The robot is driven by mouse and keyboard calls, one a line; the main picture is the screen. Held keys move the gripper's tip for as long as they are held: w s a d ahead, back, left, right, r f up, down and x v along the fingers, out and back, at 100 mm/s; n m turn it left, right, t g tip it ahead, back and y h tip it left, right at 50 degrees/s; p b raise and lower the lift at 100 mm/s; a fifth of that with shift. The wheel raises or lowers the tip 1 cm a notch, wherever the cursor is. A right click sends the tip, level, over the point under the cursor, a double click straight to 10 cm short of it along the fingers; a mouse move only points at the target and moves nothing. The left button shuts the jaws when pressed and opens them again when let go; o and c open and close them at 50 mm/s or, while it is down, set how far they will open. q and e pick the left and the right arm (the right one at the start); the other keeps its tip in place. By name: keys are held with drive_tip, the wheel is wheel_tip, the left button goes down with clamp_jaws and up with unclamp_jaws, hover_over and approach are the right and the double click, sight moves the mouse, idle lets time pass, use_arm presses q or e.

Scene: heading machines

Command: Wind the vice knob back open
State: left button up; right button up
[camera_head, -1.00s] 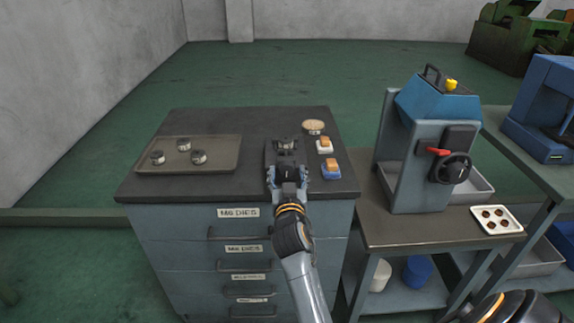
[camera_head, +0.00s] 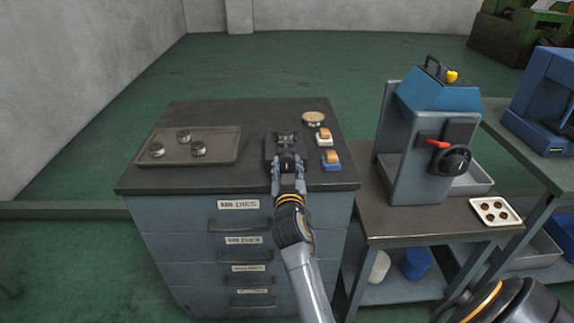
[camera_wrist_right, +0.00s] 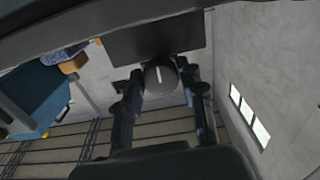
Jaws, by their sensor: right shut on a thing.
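The small dark vice (camera_head: 270,148) stands on the cabinet top near its front right. A small dark metal piece (camera_head: 286,137) shows at its jaws; I cannot tell whether it is clamped. The round vice knob (camera_head: 289,163) faces the front edge, partly hidden by my gripper. My right gripper (camera_head: 289,172) is shut on the knob, one finger at each side. In the right wrist view the dark knob (camera_wrist_right: 160,76) sits between the fingertips, with a pale line on its face.
A tray (camera_head: 222,147) with three round metal dies lies at left on the cabinet. Right of the vice are a round tan-topped item (camera_head: 314,118), a white-and-orange block (camera_head: 323,136) and a blue-and-orange block (camera_head: 331,161). A blue-grey press (camera_head: 415,150) stands on the bench at right.

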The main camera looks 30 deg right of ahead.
drive_tip(key=n+p, duration=0.1)
drive_tip(key=n, duration=0.3)
drive_tip(key=shift+r+n, duration=0.1)
drive_tip(key=shift+n, duration=0.3)
drive_tip(key=n+p, duration=0.2)
drive_tip(key=n, duration=0.3)
drive_tip(key=shift+d, duration=0.1)
drive_tip(key=n+p, duration=0.1)
drive_tip(key=n, duration=0.3)
drive_tip(key=shift+r+n+p, duration=0.15)
drive_tip(key=shift+n+p, duration=0.15)
drive_tip(key=shift+n, duration=0.1)
drive_tip(key=n+p, duration=0.1)
drive_tip(key=n, duration=0.3)
drive_tip(key=shift+n+p, duration=0.3)
drive_tip(key=o, duration=1.2)
